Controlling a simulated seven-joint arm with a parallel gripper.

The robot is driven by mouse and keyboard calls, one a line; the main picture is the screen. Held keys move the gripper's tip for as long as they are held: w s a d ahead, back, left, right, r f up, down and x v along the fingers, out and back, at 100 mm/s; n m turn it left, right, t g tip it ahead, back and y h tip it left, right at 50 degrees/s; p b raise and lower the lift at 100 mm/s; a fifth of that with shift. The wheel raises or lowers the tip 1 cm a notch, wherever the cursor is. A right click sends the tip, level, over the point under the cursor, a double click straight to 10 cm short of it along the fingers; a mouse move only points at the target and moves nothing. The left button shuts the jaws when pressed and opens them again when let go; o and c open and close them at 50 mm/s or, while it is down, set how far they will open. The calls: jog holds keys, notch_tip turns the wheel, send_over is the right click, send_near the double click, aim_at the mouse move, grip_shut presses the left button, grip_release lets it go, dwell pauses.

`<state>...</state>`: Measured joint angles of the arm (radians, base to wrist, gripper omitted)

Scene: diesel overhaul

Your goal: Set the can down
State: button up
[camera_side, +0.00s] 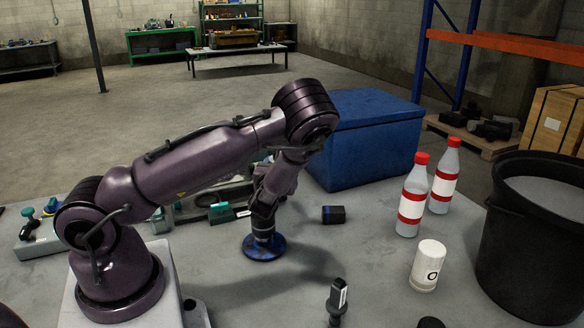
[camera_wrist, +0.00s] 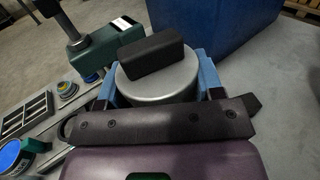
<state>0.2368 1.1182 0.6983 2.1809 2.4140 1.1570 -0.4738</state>
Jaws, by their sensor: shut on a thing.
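My gripper (camera_side: 263,222) points down near the middle of the grey table. In the wrist view, its blue fingers (camera_wrist: 211,80) sit on both sides of a silver round-topped can (camera_wrist: 156,87) and are shut on it. A black block-shaped thing (camera_wrist: 150,56) overlaps the far part of the can's top there; I cannot tell whether it touches. In the side view, the can is mostly hidden by the gripper. A blue disc (camera_side: 264,248) shows directly below it; whether the can touches the disc is unclear.
A dark cylinder (camera_side: 333,214) lies right of the gripper. Two red-capped bottles (camera_side: 412,200), a white container (camera_side: 428,265) and a black bucket (camera_side: 532,245) stand farther right. A blue box (camera_side: 365,145) is behind. A green tool (camera_wrist: 105,47) is close left.

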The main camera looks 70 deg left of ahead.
jog(key=shift+s+d+r, duration=0.2)
jog(key=shift+s+d, duration=0.1)
jog(key=shift+d+r, duration=0.1)
jog(key=shift+d, duration=0.25)
jog(key=w+d+m+t+h, duration=0.1)
jog(key=d+m+t+h, duration=0.6)
jog(key=d, duration=1.2)
jog(key=shift+n+g+h, duration=0.3)
jog(key=shift+g+h, duration=0.1)
jog(key=w+f, duration=0.3)
jog(key=w, duration=0.1)
jog(key=w+a+f, duration=0.1)
jog(key=w+f, duration=0.2)
jog(key=w, duration=0.2)
jog(key=w+f, duration=0.3)
jog(key=w, duration=0.1)
jog(key=shift+w+a, duration=0.15)
jog(key=shift+a, duration=0.2)
jog(key=shift+w+f, duration=0.3)
jog(key=shift+f, duration=1.6)
jog(key=shift+f, duration=0.15)
